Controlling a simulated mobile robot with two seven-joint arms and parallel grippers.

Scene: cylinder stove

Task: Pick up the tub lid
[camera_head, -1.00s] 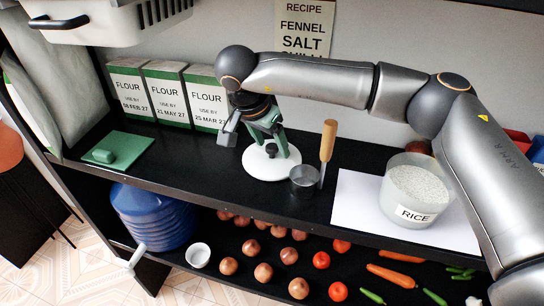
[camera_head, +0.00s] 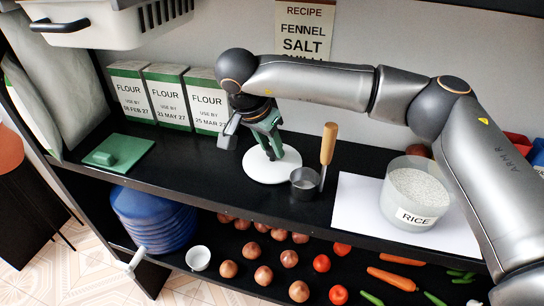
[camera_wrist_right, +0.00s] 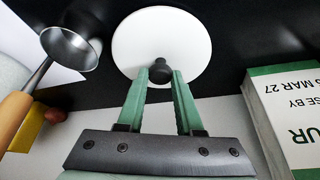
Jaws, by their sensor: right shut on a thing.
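The tub lid (camera_head: 262,172) is a flat white disc on the black shelf, and I see no clear gap under it. In the wrist view the lid (camera_wrist_right: 150,35) shows a dark knob (camera_wrist_right: 160,72) near its close edge in the picture. My right gripper (camera_head: 272,152) comes down from above with its green fingers closed on the knob; the fingertips (camera_wrist_right: 161,76) sit on both sides of it. The open rice tub (camera_head: 412,196) stands to the right on a white sheet. My left gripper is not in view.
A metal cup with a wooden handle (camera_head: 328,143) stands close to the lid's right. Flour boxes (camera_head: 165,95) line the back left. A green board (camera_head: 135,150) lies at left. A white basket (camera_head: 105,30) hangs above. Vegetables lie on the lower shelf.

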